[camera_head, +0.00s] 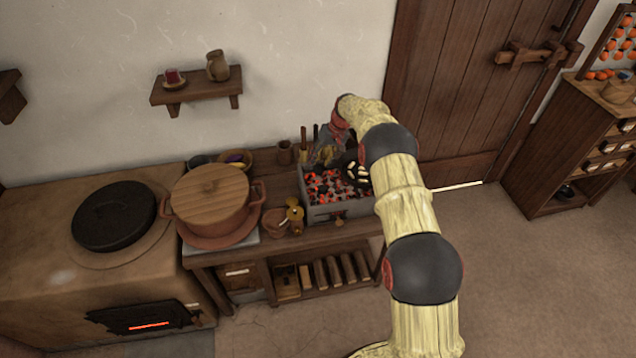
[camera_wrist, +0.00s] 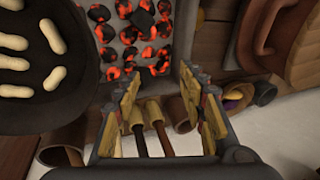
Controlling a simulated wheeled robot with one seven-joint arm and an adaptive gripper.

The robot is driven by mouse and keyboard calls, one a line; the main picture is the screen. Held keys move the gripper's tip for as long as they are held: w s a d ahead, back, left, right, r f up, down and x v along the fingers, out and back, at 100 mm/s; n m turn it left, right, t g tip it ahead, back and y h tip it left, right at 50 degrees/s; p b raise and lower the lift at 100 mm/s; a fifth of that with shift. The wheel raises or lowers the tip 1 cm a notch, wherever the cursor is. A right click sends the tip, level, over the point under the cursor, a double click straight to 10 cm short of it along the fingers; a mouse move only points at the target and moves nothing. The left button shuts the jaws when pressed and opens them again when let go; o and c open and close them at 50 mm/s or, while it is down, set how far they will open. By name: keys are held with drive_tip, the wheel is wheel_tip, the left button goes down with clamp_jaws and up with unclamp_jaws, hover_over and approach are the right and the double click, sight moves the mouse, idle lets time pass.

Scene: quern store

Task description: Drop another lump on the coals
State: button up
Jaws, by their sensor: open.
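A grey box-shaped brazier (camera_head: 340,210) stands on the wooden bench, filled with glowing orange-red coals and dark lumps (camera_head: 330,183). In the wrist view the coals (camera_wrist: 130,40) fill the upper middle, with several blacker lumps among them. My gripper (camera_head: 327,153) is behind the brazier, near its back edge, and is partly hidden by clutter and my arm. In the wrist view my gripper (camera_wrist: 160,92) is open, its fingers spread, with nothing between them. I cannot make out a separate supply of lumps.
A black pan (camera_wrist: 60,85) of pale pieces sits beside the coals. Upright wooden handles (camera_wrist: 156,120) stand near the fingers. A lidded pot (camera_head: 212,235) and the stove (camera_head: 50,240) are left. Shelves (camera_head: 545,150) stand right; floor (camera_head: 520,270) is clear there.

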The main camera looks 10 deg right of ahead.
drive_tip(key=shift+o, duration=0.3)
drive_tip(key=v, duration=1.2)
drive_tip(key=s+f+m+g, duration=0.1)
drive_tip(key=s+f, duration=0.3)
drive_tip(key=f, duration=0.1)
drive_tip(key=s+a+r+t+h, duration=0.1)
drive_tip(key=s+r, duration=0.7)
drive_tip(key=s, duration=0.8)
drive_tip(key=s+a+r+t+h, duration=0.1)
drive_tip(key=s+a+r+t, duration=0.1)
drive_tip(key=s+r, duration=0.7)
drive_tip(key=s+a+r+t+h, duration=0.1)
drive_tip(key=s+r, duration=0.8)
drive_tip(key=s, duration=1.4)
drive_tip(key=shift+s+a+n+t, duration=0.3)
drive_tip(key=shift+a+n+t, duration=0.15)
drive_tip(key=shift+a, duration=0.95)
